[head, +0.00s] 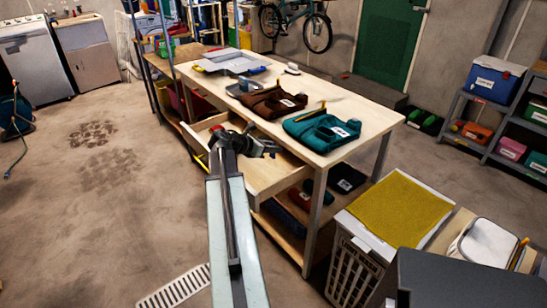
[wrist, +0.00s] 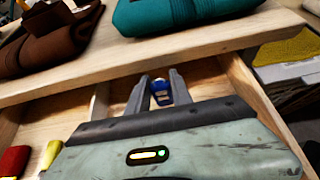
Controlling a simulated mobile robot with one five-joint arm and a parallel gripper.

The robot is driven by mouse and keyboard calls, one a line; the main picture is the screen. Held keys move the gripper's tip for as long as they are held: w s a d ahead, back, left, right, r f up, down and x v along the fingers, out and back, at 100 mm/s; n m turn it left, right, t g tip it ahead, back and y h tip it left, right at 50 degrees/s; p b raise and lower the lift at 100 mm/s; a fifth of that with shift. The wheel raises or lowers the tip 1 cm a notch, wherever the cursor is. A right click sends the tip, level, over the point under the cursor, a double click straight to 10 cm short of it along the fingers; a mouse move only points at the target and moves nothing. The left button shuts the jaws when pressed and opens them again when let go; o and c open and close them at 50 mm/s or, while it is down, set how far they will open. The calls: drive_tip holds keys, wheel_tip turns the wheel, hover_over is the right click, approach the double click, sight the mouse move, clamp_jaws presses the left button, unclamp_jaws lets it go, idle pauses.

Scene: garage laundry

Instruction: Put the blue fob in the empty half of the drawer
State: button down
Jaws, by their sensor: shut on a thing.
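The wooden drawer (head: 275,187) stands open under the workbench. In the wrist view, a divider (wrist: 99,103) splits the drawer. Its left half holds a red thing (wrist: 13,160) and a yellow thing (wrist: 50,154). The right half shows bare wood where visible; my wrist hides much of its floor. My gripper (wrist: 162,86) is shut on the blue fob (wrist: 161,93), over the right half, near the bench-side end. I cannot tell whether the fob touches the drawer floor. In the head view my gripper (head: 262,146) is over the drawer, and the fob cannot be made out.
The workbench top (head: 353,112) overhangs the drawer's far end. A brown tool roll (head: 277,103) and a teal tool roll (head: 322,131) lie on it. A basket (head: 345,262) with a yellow cloth (head: 398,210) stands to the right. The floor at left is open.

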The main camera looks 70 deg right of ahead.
wheel_tip(320, 180, down, 2)
drive_tip(key=shift+f+b, duration=0.25)
drive_tip(key=shift+b, duration=0.35)
drive_tip(key=shift+r, duration=0.2)
drive_tip(key=shift+f, duration=0.15)
drive_tip(key=c, duration=1.1)
unclamp_jaws()
drive_tip(key=shift+c, duration=0.2)
drive_tip(key=shift+r+p, duration=0.25)
drive_tip(key=shift+p, duration=0.05)
drive_tip(key=p+v, duration=0.5)
drive_tip(key=v, duration=0.7)
drive_tip(key=shift+p, duration=0.3)
